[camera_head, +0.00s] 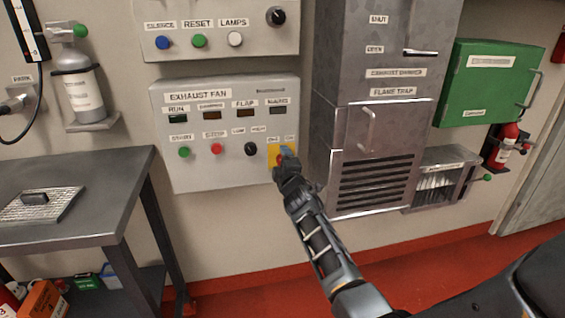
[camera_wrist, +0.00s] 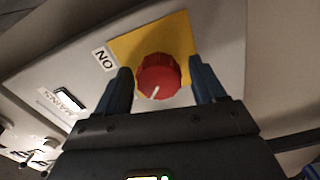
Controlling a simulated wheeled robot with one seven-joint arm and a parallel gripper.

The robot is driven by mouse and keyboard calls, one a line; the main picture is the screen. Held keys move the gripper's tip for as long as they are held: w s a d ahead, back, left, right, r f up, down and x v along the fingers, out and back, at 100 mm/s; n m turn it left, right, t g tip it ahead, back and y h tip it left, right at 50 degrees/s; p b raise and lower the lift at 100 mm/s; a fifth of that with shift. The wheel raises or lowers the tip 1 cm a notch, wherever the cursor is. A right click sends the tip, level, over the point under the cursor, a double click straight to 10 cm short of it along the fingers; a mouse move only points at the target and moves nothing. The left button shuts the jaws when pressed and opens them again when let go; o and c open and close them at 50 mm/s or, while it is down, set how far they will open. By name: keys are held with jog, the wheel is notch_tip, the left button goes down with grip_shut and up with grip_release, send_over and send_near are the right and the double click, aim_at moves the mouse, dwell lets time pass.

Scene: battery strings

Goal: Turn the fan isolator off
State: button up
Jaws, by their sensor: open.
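The fan isolator is a red rotary knob (camera_wrist: 158,76) on a yellow plate (camera_wrist: 186,36), with a label reading ON beside it in the wrist view. A pale pointer mark shows on the knob's face, towards its lower edge. My gripper (camera_wrist: 163,84) is open, with one finger on each side of the knob; I cannot tell whether either finger touches it. In the head view my gripper (camera_head: 287,160) reaches the lower right corner of the exhaust fan panel (camera_head: 215,170) and covers most of the knob. The yellow plate (camera_head: 273,152) shows partly beside it.
The panel also carries a green button (camera_head: 183,152), a red button (camera_head: 216,148) and a black selector (camera_head: 251,149). A grey metal cabinet (camera_head: 330,125) stands close to the right of my gripper. A steel table (camera_head: 110,180) is at the left.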

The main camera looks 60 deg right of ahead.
jog(key=v, duration=0.7)
jog(key=shift+s+a, duration=0.2)
jog(key=shift+a, duration=0.05)
dwell(0.3)
jog(key=s+a+f+t+y, duration=0.15)
jog(key=s+a, duration=0.25)
jog(key=a, duration=0.5)
jog(key=s+a+f+m+t+y, duration=0.1)
jog(key=s+a+f+y, duration=0.25)
jog(key=a, duration=0.65)
jog(key=s+a+f+t+y, duration=0.1)
jog(key=s+a+f+y, duration=0.1)
jog(key=s+a, duration=0.5)
jog(key=s+a+r+m+y, duration=0.2)
jog(key=s+a+r+y, duration=0.1)
jog(key=s+a+r, duration=0.3)
jog(key=s+a+r+m+y, duration=0.3)
jog(key=s+a+r, duration=0.3)
jog(key=s+a, duration=0.4)
jog(key=shift+s+y+p, duration=0.4)
jog(key=shift+s+p, duration=0.05)
jog(key=shift+s, duration=0.25)
